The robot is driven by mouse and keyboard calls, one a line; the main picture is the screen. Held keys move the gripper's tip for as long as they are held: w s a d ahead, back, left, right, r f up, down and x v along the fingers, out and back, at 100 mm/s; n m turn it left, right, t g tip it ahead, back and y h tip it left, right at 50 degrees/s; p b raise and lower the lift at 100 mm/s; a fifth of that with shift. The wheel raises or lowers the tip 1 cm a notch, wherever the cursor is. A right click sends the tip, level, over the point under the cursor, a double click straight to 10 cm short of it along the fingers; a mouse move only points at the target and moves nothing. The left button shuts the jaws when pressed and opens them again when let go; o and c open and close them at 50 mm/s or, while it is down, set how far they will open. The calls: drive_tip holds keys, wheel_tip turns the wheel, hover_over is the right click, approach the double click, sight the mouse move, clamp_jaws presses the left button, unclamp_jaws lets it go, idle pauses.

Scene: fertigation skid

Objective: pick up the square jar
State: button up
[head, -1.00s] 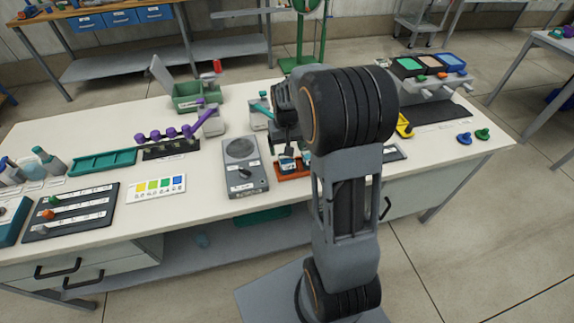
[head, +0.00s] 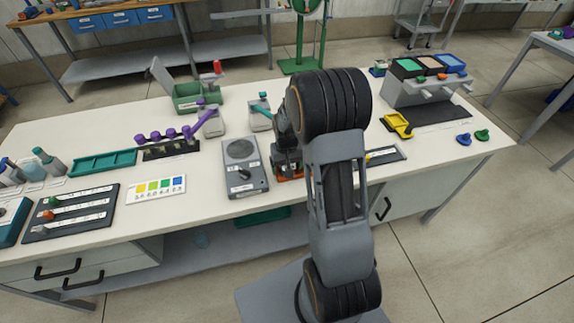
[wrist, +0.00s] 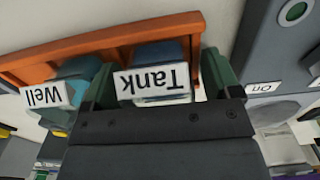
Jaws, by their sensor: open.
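In the wrist view, a blue jar labelled "Tank" (wrist: 160,55) has a squared outline and looks like the square jar. It stands in an orange rack (wrist: 100,42), beside a teal jar labelled "Well" (wrist: 77,70). My gripper (wrist: 160,80) is open, with one green fingertip on each side of the Tank jar. I cannot tell whether either fingertip touches it. In the head view my gripper (head: 288,163) is low over the orange rack (head: 284,179), and my arm hides the jars.
A grey meter with a dial (head: 240,168) stands close left of the rack. Behind are a purple-handled device (head: 209,122) and a green bin (head: 190,97). A yellow tool (head: 397,124) lies to the right. The bench's front right is mostly clear.

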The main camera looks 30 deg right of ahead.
drive_tip(key=shift+c, duration=0.5)
drive_tip(key=c, duration=0.9)
drive_tip(key=shift+c, duration=0.3)
drive_tip(key=shift+r, duration=0.15)
